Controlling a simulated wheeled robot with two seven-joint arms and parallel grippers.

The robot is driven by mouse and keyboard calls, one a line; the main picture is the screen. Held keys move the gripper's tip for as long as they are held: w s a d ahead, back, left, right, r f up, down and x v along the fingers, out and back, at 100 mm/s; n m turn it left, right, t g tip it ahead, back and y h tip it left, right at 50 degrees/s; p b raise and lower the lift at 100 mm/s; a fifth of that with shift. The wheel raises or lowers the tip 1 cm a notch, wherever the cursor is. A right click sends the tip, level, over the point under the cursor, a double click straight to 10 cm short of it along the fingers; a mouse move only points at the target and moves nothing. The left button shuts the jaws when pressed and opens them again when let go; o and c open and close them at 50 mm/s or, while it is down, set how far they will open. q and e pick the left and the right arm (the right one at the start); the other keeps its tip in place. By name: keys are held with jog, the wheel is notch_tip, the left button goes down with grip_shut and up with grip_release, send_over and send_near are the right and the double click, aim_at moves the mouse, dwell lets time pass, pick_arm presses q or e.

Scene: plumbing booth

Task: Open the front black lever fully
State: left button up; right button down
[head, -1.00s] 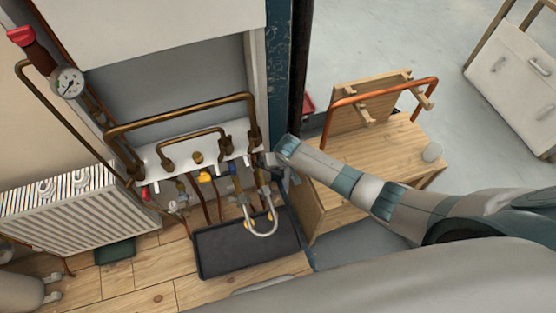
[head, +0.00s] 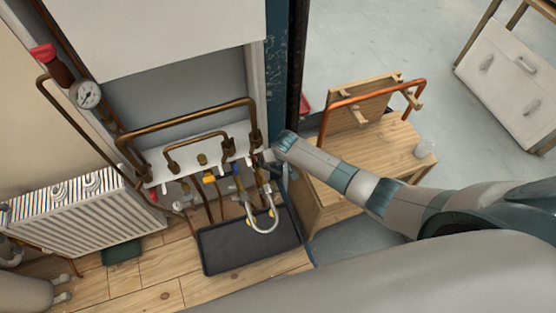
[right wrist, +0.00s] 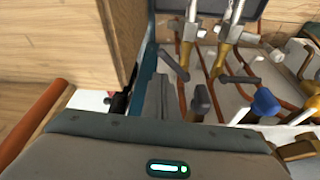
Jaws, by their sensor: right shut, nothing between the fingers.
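Black levers show in the right wrist view: one (right wrist: 174,66) lies slanted on a left valve with a brass body, and another (right wrist: 240,79) points right on the neighbouring valve. A dark upright handle (right wrist: 200,98) stands nearer the camera. I cannot tell for sure which is the front lever. My right gripper (right wrist: 158,98) is shut and empty, its dark fingers just left of the upright handle and below the slanted lever; contact is unclear. In the head view my right gripper (head: 268,157) is at the manifold's right end, where the levers are too small to read. My left gripper is out of view.
Copper pipes (head: 190,115) run above the white manifold plate (head: 160,172). A black tray (head: 222,252) lies below, beside a radiator (head: 80,222). A blue handle (right wrist: 265,102) sits right of the upright one. A wooden bench (head: 385,150) stands to the right.

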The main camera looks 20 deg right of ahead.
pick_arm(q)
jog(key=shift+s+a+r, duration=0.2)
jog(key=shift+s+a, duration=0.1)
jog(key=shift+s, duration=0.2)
